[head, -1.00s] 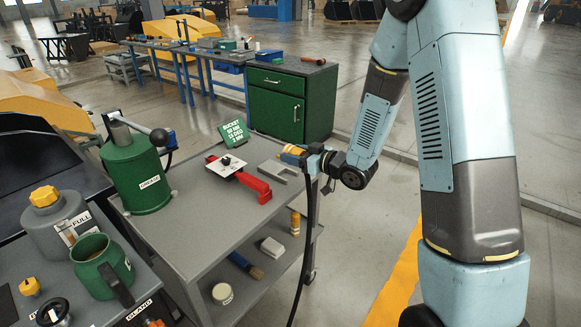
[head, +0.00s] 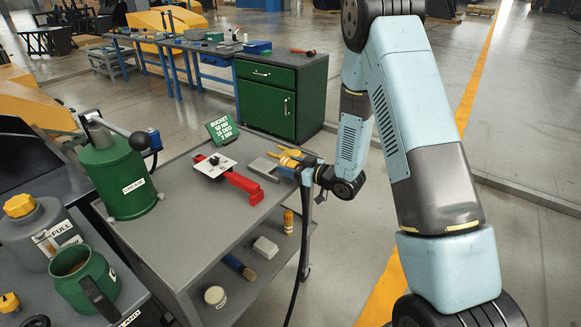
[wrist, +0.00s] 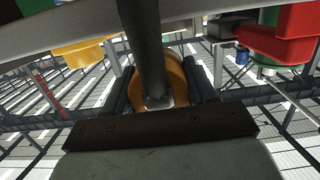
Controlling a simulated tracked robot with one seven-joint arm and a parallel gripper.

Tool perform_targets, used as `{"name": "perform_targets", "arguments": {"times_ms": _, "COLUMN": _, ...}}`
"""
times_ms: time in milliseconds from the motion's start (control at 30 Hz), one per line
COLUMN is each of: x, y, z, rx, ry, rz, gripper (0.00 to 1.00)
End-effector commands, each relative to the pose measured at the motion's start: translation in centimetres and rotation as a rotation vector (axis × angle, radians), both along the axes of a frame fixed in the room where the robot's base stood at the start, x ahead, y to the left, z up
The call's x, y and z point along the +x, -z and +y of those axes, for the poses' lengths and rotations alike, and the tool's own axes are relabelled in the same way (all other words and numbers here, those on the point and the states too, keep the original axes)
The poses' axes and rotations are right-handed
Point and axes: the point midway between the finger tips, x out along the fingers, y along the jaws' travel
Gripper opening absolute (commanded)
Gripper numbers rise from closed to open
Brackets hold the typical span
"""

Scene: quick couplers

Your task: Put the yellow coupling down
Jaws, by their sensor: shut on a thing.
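The yellow coupling (head: 287,161) is at the tip of my gripper (head: 300,168), near the right edge of the grey cart top (head: 190,235). In the wrist view my gripper (wrist: 165,85) is shut on the coupling (wrist: 178,82), with a dark finger on each side. A black hose (head: 303,240) hangs from the grip past the cart's side and crosses in front of the coupling in the wrist view. I cannot tell whether the coupling touches the cart top.
A grey bracket (head: 265,166) lies just left of the coupling. Bare cart top lies in front. A green cabinet (head: 262,102) stands behind.

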Motion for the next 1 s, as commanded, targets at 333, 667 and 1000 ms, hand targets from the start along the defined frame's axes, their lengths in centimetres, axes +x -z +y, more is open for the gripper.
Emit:
{"name": "perform_targets", "arguments": {"times_ms": 333, "x": -0.01, "y": 0.29, "z": 0.13, "rx": 0.000, "ry": -0.002, "rz": -0.001, "gripper": 0.19}}
{"name": "perform_targets", "arguments": {"times_ms": 667, "x": 0.05, "y": 0.94, "z": -0.08, "rx": 0.000, "ry": 0.002, "rz": 0.000, "gripper": 0.61}}
{"name": "perform_targets", "arguments": {"times_ms": 1000, "x": 0.09, "y": 0.91, "z": -0.19, "rx": 0.000, "ry": 0.003, "rz": 0.000, "gripper": 0.82}}
